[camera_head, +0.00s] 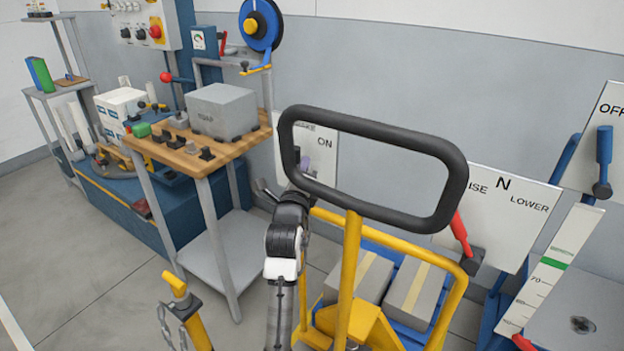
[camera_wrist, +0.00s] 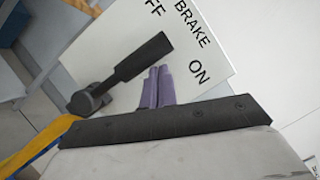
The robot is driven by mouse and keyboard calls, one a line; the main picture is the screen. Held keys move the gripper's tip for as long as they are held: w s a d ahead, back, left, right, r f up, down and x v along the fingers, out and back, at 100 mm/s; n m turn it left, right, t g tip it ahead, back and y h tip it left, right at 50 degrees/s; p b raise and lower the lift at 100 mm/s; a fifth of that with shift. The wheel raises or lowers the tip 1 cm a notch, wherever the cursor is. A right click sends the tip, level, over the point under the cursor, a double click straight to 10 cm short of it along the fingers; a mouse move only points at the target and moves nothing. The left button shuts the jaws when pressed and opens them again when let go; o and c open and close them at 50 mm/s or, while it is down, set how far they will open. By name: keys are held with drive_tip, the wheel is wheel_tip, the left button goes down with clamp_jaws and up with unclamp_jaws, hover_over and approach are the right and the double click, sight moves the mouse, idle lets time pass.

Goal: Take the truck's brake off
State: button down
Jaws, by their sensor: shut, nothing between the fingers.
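The brake plate (camera_wrist: 215,50) is white with the words BRAKE, OFF and ON. Its black lever (camera_wrist: 140,62) runs from a dark round pivot at the left. The lever points up and right, between the words OFF and ON as seen here. My gripper (camera_wrist: 158,72) shows as two purple fingers, shut together and empty, just beside the lever on its ON side. I cannot tell whether they touch it. In the head view the brake plate (camera_head: 322,150) is partly behind the truck's black loop handle (camera_head: 388,138), and the lever cannot be made out.
The yellow truck frame (camera_head: 352,265) stands close to my arm. Grey boxes (camera_head: 410,290) lie behind it. A RAISE/N/LOWER plate (camera_head: 510,225) with a red lever (camera_head: 461,235) is at the right. A wooden-topped bench (camera_head: 190,160) stands left, and a yellow-handled item (camera_head: 185,300) in front.

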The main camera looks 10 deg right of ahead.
drive_tip(key=n+p, duration=0.1)
drive_tip(key=w+a+r+n+g+y+p, duration=0.1)
drive_tip(key=n, duration=0.1)
drive_tip(key=shift+r, duration=0.2)
drive_tip(key=shift+w+a+f+n+g+p, duration=0.2)
drive_tip(key=shift+w+a+n+g+p, duration=0.35)
drive_tip(key=shift+w+a+n+p, duration=0.4)
drive_tip(key=shift+w+a+f+n+g+p, duration=0.2)
drive_tip(key=shift+w+a+n+g+p, duration=0.35)
drive_tip(key=shift+n, duration=0.7)
drive_tip(key=shift+w+a, duration=0.15)
